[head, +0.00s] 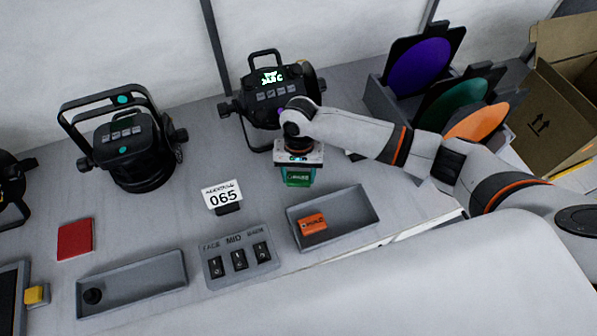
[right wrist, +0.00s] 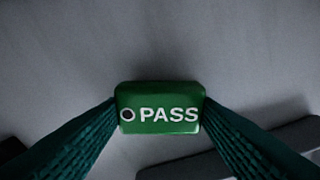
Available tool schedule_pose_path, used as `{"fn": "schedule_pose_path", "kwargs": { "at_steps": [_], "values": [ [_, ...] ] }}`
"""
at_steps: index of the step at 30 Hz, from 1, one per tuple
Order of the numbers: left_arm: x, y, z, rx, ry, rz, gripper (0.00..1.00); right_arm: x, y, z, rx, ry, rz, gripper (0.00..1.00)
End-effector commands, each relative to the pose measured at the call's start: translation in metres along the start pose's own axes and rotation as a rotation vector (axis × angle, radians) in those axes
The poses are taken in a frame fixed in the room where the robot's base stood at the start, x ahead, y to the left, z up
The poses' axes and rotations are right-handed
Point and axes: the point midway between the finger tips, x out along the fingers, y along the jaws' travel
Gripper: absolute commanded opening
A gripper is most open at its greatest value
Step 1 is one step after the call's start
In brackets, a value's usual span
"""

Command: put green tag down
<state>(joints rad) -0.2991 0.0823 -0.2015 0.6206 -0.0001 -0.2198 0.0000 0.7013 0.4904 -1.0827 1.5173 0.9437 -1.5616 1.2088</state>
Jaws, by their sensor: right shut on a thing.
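The green tag (right wrist: 158,108) is marked PASS and sits between the two fingers of my right gripper (right wrist: 160,115) in the right wrist view. In the head view the green tag (head: 298,179) shows at the tips of my right gripper (head: 297,170), above the table behind the small grey tray. My right gripper is shut on it. Whether the tag touches the table cannot be told. My left gripper is not in view.
A grey tray (head: 355,205) holds an orange tag (head: 312,224). A number card 065 (head: 223,195) and a switch box (head: 240,258) stand to the left. A par can (head: 275,95) is close behind my gripper. Colored filters (head: 465,100) stand at right.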

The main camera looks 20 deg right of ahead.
Motion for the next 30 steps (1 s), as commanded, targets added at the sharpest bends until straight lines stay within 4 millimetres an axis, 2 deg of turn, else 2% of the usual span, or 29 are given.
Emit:
{"fn": "schedule_pose_path", "kwargs": {
  "at_steps": [10,11,15,25,30],
  "values": [
    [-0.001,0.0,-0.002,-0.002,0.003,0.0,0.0,0.003,0.0,0.0,0.0,0.001,0.0,0.34],
    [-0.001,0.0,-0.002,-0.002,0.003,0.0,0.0,0.003,0.0,0.0,0.0,0.001,0.0,0.57],
    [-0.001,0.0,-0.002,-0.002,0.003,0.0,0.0,0.003,0.0,0.0,0.0,0.0,0.0,0.77],
    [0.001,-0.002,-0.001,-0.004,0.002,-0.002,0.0,0.0,0.0,0.001,-0.001,-0.001,0.001,0.77],
    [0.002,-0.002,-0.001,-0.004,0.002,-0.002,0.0,-0.024,0.0,0.001,-0.002,-0.002,0.003,0.77]
  ]
}}
